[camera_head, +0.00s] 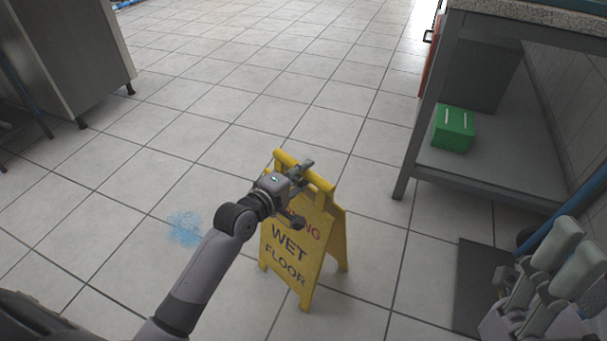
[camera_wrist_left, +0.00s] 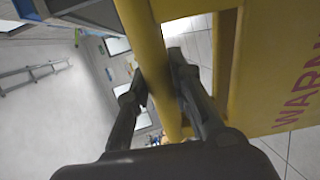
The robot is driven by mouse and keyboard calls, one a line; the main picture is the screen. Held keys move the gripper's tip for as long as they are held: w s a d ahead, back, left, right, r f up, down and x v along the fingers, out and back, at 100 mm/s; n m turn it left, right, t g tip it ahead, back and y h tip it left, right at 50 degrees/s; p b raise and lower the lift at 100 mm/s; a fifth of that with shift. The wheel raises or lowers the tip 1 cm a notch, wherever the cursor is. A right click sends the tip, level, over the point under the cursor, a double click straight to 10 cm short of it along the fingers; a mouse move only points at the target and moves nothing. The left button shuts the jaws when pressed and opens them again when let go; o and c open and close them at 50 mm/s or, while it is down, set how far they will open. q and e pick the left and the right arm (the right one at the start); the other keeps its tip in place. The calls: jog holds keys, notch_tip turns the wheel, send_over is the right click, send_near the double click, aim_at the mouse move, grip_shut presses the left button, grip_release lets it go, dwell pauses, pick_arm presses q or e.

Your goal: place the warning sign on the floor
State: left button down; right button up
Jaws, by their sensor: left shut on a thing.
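The yellow warning sign (camera_head: 290,252) reads "WET FLOOR" and is upright with its two panels spread apart, just right of the middle in the head view. Its feet are at or close to the floor tiles; I cannot tell if all of them touch. My left gripper (camera_head: 300,193) is shut on the top part of the sign and covers part of the lettering. In the left wrist view the fingers (camera_wrist_left: 157,80) close around a yellow bar (camera_wrist_left: 150,45) of the sign, with the panel (camera_wrist_left: 280,75) to the right.
A blue wet patch (camera_head: 185,229) lies on the tiles left of the sign. A grey bench (camera_head: 480,174) at the right holds a green box (camera_head: 454,130) on its low shelf. A cabinet (camera_head: 70,50) stands at the upper left. The tiled floor (camera_head: 240,80) behind the sign is clear.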

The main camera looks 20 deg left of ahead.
pick_arm(q)
jog(key=shift+r, duration=0.2)
jog(key=c, duration=1.9)
grip_release()
jog(key=shift+f, duration=0.25)
jog(key=o, duration=0.5)
jog(key=shift+c, duration=0.2)
jog(key=shift+r, duration=0.1)
